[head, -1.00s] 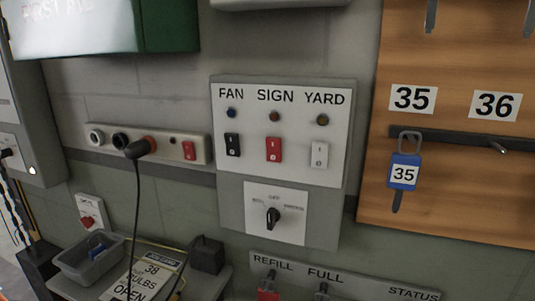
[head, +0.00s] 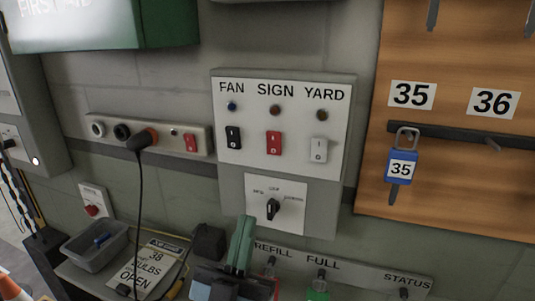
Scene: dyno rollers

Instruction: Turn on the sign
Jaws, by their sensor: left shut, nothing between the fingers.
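The switch panel (head: 283,165) hangs on the wall in the middle, labelled FAN, SIGN and YARD. The red SIGN rocker switch (head: 273,143) sits under the SIGN label, and a small dull reddish lamp (head: 275,111) is above it. Which way the rocker is tipped is hard to tell. My left gripper (head: 244,222) points up from the bottom edge, below the panel and well below the SIGN switch. It is shut and empty, touching no switch that I can see. My right gripper is out of view.
A black FAN switch (head: 233,138) and a white YARD switch (head: 319,150) flank the red one. A black rotary knob (head: 272,208) sits below. A lower strip labelled REFILL, FULL and STATUS (head: 375,275) is close to my gripper. A plugged-in cable (head: 139,205) hangs at left.

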